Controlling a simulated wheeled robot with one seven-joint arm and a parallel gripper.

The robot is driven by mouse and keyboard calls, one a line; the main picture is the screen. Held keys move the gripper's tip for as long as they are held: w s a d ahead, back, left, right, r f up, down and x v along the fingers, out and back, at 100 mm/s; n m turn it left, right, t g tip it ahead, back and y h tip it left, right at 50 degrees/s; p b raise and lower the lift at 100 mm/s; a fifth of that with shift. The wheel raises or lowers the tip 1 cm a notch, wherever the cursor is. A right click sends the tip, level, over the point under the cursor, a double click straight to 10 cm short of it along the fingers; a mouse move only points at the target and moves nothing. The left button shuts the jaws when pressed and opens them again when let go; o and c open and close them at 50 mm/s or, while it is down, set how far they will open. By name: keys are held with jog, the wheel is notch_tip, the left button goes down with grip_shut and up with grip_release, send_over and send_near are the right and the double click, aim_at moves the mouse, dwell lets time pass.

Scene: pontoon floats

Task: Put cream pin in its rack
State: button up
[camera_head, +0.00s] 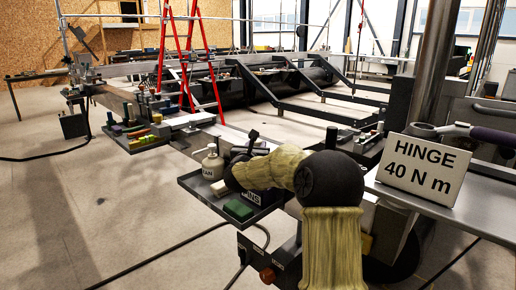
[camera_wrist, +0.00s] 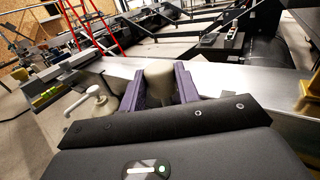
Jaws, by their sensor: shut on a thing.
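In the wrist view my gripper (camera_wrist: 159,72) has its two purple fingers closed on a cream, rounded piece, the cream pin (camera_wrist: 158,76). Its lower part is hidden between the fingers. In the head view my gripper (camera_head: 238,172) is over the right side of a dark tray, and the pin cannot be made out there. A dark block with a white label that seems to read PINS (camera_head: 251,196) sits just below my gripper. It may be the rack, but its slots are hidden.
A cream pump bottle (camera_head: 212,164) stands in the dark tray (camera_head: 204,197), left of my gripper. A green block (camera_head: 238,210) lies near its front. A HINGE 40 N m sign (camera_head: 422,168) stands on the bench at right. A red ladder (camera_head: 188,70) stands behind. Floor at left is mostly clear.

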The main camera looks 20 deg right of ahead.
notch_tip(320, 180, down, 2)
jog(key=shift+d+f+b, duration=0.1)
jog(key=shift+b, duration=0.8)
jog(key=shift+w+f, duration=0.1)
jog(key=shift+f, duration=0.15)
jog(key=shift+s+d, duration=0.1)
jog(key=shift+s, duration=0.1)
jog(key=shift+w+a+b, duration=0.15)
jog(key=shift+a+b, duration=0.1)
jog(key=shift+b, duration=0.45)
jog(key=shift+d+b, duration=0.1)
jog(key=shift+b, duration=0.85)
dwell(0.5)
jog(key=shift+f+b, duration=3.75)
jog(key=shift+b, duration=0.5)
